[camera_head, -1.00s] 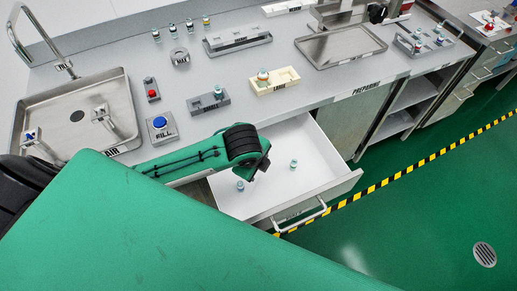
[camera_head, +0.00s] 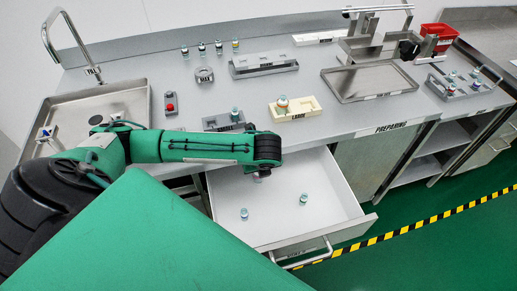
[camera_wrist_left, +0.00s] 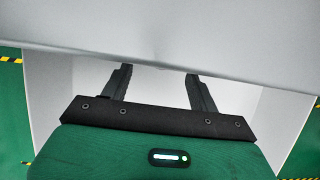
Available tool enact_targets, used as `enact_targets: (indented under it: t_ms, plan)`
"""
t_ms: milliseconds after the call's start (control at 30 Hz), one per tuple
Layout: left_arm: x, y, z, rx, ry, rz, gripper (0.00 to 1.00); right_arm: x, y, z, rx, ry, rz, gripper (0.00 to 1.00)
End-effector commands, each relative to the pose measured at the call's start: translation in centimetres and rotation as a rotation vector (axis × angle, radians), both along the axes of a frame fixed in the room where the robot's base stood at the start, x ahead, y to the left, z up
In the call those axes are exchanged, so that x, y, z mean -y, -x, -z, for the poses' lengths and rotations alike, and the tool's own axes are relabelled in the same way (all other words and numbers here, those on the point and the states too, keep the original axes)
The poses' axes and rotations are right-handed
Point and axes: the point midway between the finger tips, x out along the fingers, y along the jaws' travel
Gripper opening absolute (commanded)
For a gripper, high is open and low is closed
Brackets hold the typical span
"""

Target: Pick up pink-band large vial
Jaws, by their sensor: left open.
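Two small vials stand in the open drawer in the head view: one at the left (camera_head: 244,213) and one farther right (camera_head: 303,199). They are too small for me to make out a pink band. A vial with an orange-red part (camera_head: 282,103) stands in the cream LARGE holder (camera_head: 305,107) on the counter. Several small vials, one of them here (camera_head: 235,45), stand at the back. My left gripper hangs below the black wrist at the drawer's back edge, mostly hidden. In the left wrist view, its fingers (camera_wrist_left: 160,78) are apart and empty. My right gripper is not seen.
The white drawer (camera_head: 345,213) is pulled out below the counter edge. A grey holder (camera_head: 217,123) stands near my wrist, and a steel tray (camera_head: 370,80) lies to the right. A pale panel (camera_wrist_left: 170,28) crosses the top of the wrist view, close to my fingertips.

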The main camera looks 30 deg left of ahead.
Motion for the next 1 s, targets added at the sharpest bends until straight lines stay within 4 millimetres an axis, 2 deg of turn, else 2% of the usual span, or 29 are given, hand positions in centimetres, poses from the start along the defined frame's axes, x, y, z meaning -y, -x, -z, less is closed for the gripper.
enact_targets:
  t_ms: [267,533,867,1000]
  plan:
    - [-0.5,-0.5,2.1,-0.001,0.0,-0.001,0.61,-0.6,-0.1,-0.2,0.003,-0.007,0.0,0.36]
    - [-1.1,-1.5,5.7,-0.001,0.0,0.0,0.61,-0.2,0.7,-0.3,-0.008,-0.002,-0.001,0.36]
    - [-1.3,-1.7,6.4,0.001,0.001,0.001,0.61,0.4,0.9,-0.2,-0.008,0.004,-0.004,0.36]
    - [-1.3,-1.7,6.4,0.001,0.001,0.001,0.33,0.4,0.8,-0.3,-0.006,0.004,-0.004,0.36]
